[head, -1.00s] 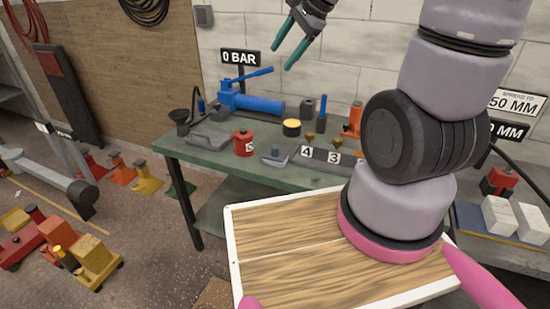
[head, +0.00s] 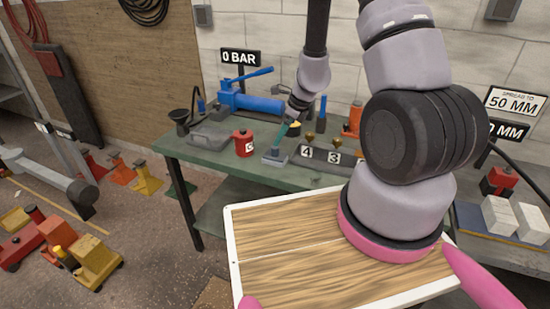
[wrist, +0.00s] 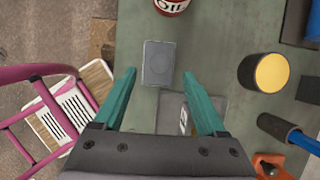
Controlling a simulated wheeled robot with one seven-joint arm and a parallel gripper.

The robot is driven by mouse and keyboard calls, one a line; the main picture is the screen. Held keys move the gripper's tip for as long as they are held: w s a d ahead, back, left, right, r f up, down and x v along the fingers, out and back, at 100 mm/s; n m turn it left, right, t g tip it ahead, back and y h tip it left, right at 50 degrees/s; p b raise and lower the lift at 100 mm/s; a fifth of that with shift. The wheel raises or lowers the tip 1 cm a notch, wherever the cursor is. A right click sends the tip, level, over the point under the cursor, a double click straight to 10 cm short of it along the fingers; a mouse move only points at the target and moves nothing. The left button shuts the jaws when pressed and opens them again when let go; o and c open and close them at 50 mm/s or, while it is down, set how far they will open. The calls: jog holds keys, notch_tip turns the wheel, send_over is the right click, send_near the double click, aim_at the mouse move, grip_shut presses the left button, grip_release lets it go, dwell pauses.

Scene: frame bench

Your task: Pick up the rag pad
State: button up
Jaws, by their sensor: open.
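The rag pad, a small flat grey-blue block with a faint round mark (wrist: 158,62), lies on the green bench. It also shows in the head view (head: 274,158), just below my gripper. My gripper (head: 279,142) is open, its teal fingers pointing down over the bench. In the wrist view, the fingertips (wrist: 159,74) stand left and right of the pad's near end, with nothing held between them. I cannot tell the exact height of the fingertips above the bench.
A red oil can (head: 243,143) stands left of the pad. A grey numbered block (head: 320,156) lies close on its right. A yellow-topped dark can (wrist: 270,72) stands behind, partly hidden in the head view. The blue pump (head: 250,102) is at the back left.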

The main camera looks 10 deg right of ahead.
aim_at(275, 148)
jog(key=x, duration=0.6)
jog(key=shift+a+f, duration=0.15)
jog(key=shift+f, duration=0.2)
grip_shut()
